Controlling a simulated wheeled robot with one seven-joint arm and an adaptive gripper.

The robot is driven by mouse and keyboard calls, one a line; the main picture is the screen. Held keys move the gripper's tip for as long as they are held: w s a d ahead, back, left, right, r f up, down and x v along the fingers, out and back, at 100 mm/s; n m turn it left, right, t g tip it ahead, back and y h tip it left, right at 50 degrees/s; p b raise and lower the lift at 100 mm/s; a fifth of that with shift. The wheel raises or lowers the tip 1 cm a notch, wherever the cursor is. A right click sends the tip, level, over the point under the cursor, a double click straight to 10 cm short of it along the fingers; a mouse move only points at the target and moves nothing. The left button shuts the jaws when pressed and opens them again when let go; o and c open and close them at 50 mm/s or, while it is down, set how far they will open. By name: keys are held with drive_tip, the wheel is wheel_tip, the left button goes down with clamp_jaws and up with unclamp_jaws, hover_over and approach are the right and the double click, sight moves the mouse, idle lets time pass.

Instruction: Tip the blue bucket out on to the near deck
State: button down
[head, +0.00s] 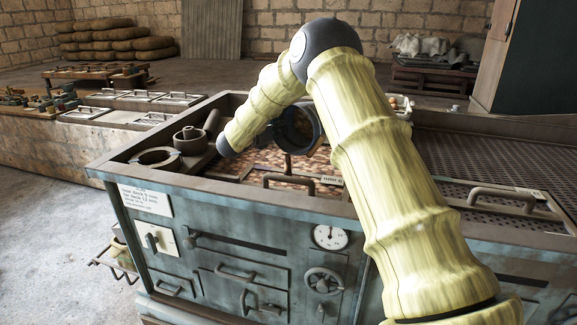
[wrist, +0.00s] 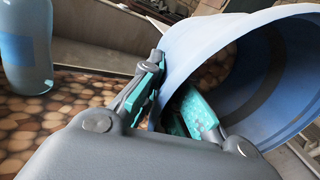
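The blue bucket (wrist: 285,45) fills the right of the wrist view, lying tilted with its mouth towards the camera. My gripper (wrist: 168,98) has one teal-padded finger outside the bucket's rim and one inside, with the wall pinched between them. Brown, pebble-like matter shows inside the bucket; I cannot tell if it is contents. In the head view my arm hides most of the gripper, and a dark round shape hangs beside it above the deck. A brown pebbled deck (head: 262,162) lies below, inside the machine's frame. I cannot tell which surface is named the near deck.
A light-blue bottle (wrist: 27,45) stands on the pebbled surface in the wrist view. The frame's left corner holds a ring (head: 155,158) and a dark cylindrical part (head: 190,140). A handle (head: 290,182) rises at the front edge.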

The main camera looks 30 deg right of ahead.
drive_tip(key=shift+s+a+r+t+h+b, duration=0.25)
drive_tip(key=shift+h+b, duration=0.2)
drive_tip(key=shift+b, duration=1.1)
drive_tip(key=shift+a+r+t+h+b, duration=0.15)
drive_tip(key=shift+a+t+h+b, duration=0.25)
drive_tip(key=shift+b, duration=1.15)
drive_tip(key=shift+d, duration=0.1)
idle(0.3)
drive_tip(key=shift+d+r+p, duration=0.1)
drive_tip(key=shift+r+p, duration=0.3)
drive_tip(key=shift+p, duration=0.1)
drive_tip(key=shift+f+g+p, duration=0.25)
drive_tip(key=shift+f+p, duration=0.05)
drive_tip(key=shift+p, duration=0.15)
drive_tip(key=shift+f+b, duration=0.25)
drive_tip(key=shift+b, duration=0.05)
drive_tip(key=shift+b, duration=0.35)
drive_tip(key=shift+r+b, duration=0.2)
drive_tip(key=shift+b, duration=0.35)
